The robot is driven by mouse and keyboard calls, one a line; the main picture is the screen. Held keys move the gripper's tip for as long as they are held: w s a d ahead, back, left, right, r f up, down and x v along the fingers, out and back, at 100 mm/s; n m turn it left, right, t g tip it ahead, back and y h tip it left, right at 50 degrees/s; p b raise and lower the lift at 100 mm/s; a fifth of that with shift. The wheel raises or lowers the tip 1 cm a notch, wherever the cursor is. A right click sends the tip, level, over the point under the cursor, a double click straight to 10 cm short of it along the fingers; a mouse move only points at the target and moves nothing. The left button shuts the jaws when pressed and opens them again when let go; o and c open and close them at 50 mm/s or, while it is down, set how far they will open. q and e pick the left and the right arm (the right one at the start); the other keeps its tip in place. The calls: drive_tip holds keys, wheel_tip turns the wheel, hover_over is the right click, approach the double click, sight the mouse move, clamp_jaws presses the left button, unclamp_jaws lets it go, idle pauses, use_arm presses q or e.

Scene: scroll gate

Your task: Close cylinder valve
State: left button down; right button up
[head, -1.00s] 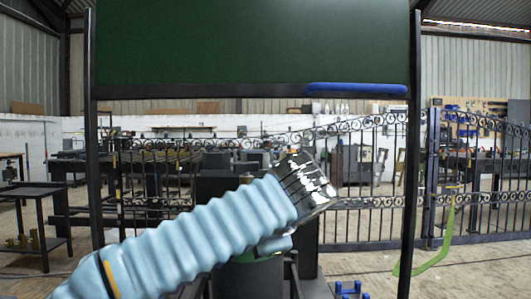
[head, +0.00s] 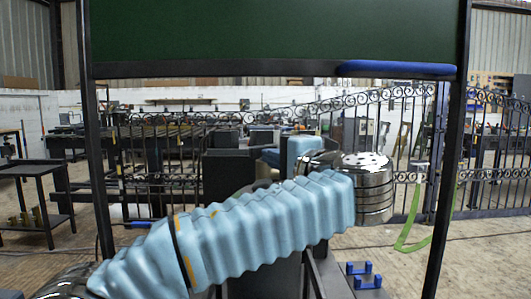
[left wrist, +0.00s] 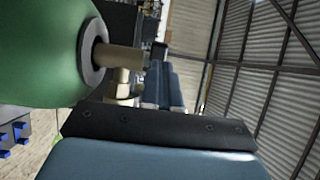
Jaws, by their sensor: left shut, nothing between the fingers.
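The green cylinder (left wrist: 40,50) fills the upper left of the left wrist view, with a grey collar (left wrist: 93,52) at its end. Its brass valve (left wrist: 120,60) sticks out from the collar, with a stem bending down in the picture. My left gripper (left wrist: 163,72) is shut and empty, its blue fingers just right of the valve; whether they touch it I cannot tell. My right gripper is not in view.
A green board (head: 270,35) on dark posts stands in front, with a blue bar (head: 397,69) on its lower edge. Blue brackets (head: 363,275) sit at lower right. A scroll gate (head: 400,130) and a dark cart (head: 38,195) stand beyond. Floor shows at the right.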

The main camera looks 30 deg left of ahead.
sight(257, 152)
use_arm(q)
drive_tip(key=shift+x, duration=1.65)
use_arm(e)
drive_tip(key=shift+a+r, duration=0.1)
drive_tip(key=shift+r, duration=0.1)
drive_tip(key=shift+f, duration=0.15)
use_arm(q)
drive_tip(key=shift+s+a+m+t+h, duration=0.15)
drive_tip(key=shift+m+t+h, duration=0.2)
drive_tip(key=shift+t, duration=0.25)
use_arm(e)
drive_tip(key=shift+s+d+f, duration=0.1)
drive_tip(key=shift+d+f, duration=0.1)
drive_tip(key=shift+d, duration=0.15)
use_arm(q)
drive_tip(key=shift+m+b, duration=0.25)
drive_tip(key=shift+b, duration=0.15)
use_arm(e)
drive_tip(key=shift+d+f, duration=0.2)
